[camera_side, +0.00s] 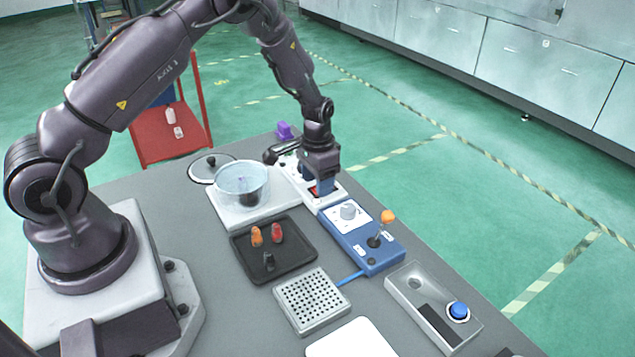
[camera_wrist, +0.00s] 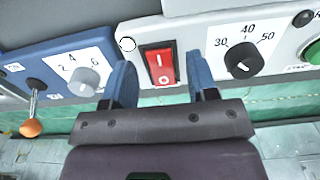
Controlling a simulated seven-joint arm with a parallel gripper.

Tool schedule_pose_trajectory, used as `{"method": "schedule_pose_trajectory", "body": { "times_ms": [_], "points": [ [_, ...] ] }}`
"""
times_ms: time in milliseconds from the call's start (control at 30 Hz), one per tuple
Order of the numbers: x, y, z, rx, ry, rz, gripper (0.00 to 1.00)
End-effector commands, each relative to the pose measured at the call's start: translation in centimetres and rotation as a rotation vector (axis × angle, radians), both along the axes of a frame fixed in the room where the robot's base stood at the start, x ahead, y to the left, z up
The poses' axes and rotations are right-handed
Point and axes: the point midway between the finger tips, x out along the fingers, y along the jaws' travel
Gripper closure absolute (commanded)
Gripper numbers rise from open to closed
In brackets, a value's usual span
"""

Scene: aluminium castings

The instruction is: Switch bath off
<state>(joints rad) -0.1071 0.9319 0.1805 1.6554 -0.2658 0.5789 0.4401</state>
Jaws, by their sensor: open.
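A red rocker switch (camera_wrist: 159,68) marked I and O sits on a light control panel (camera_wrist: 192,42) in the wrist view. The I end is up in the picture and the O end is nearest my gripper. I cannot tell which end is pressed in. My gripper (camera_wrist: 161,86) is open and empty, its blue fingers on either side of the switch. In the side view my gripper (camera_side: 322,186) points down over the panel (camera_side: 332,200) and mostly hides the switch. A clear round vessel (camera_side: 241,180) stands on a white base beside the panel.
A black dial (camera_wrist: 243,61) marked 30, 40, 50 is right of the switch in the wrist view. A blue box (camera_side: 378,262) with a grey knob and orange-topped lever adjoins the panel. A dark tray (camera_side: 290,262) with small pegs and a perforated block (camera_side: 311,300) stand nearby.

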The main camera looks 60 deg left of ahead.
Motion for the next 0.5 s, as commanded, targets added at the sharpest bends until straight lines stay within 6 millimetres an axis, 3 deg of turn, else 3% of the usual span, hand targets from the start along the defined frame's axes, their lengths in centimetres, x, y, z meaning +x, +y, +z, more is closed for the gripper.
{"method": "schedule_pose_trajectory", "body": {
  "times_ms": [400, 500],
  "points": [
    [0.03, -0.02, -1.0, 0.0, -0.002, 0.0, 0.47],
    [0.03, -0.02, -0.99, 0.0, -0.001, 0.0, 0.68]
  ]
}}
